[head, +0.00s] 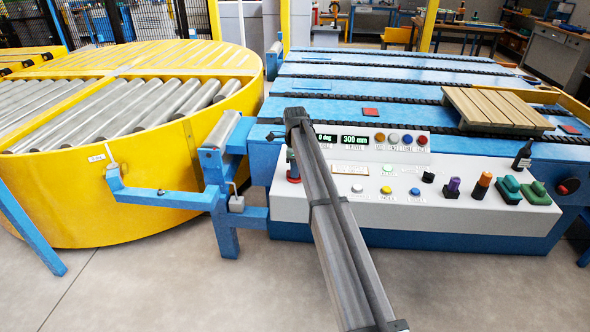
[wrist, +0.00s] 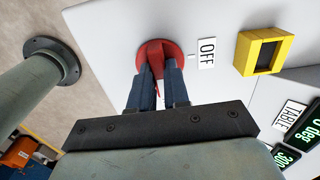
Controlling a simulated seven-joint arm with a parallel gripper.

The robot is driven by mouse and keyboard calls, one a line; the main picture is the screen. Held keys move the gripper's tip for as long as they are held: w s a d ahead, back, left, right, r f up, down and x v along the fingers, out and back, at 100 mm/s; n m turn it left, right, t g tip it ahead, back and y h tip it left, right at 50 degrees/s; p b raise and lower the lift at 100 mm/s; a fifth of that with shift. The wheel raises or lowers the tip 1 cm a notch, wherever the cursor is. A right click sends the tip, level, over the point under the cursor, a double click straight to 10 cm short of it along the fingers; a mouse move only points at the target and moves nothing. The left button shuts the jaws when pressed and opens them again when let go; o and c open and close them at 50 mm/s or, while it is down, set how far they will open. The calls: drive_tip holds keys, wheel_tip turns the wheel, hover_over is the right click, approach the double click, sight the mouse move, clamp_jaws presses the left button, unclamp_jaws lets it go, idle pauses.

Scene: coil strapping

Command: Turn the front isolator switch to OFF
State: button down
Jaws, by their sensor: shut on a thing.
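The front isolator switch is a round red knob (wrist: 155,48) on the white panel in the wrist view. A white label reading OFF (wrist: 207,53) is just right of it. My gripper (wrist: 158,74) has its two blue-grey fingers shut on the knob's raised grip, one on each side. The fingers hide part of the knob, so its exact angle is hard to read. In the head view a red part of the switch (head: 293,179) shows at the left end of the control panel, beside my arm, which covers much of that area.
A yellow-framed square (wrist: 265,51) sits right of the label. A wooden pallet (head: 495,107) lies on the blue conveyor. A yellow roller turntable (head: 130,160) stands left.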

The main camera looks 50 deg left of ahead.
drive_tip(key=shift+n, duration=0.3)
drive_tip(key=n, duration=0.3)
drive_tip(key=shift+n, duration=0.4)
drive_tip(key=n, duration=0.4)
drive_tip(key=shift+n, duration=0.3)
drive_tip(key=n, duration=0.8)
drive_tip(key=shift+n, duration=0.6)
drive_tip(key=c, duration=1.1)
unclamp_jaws()
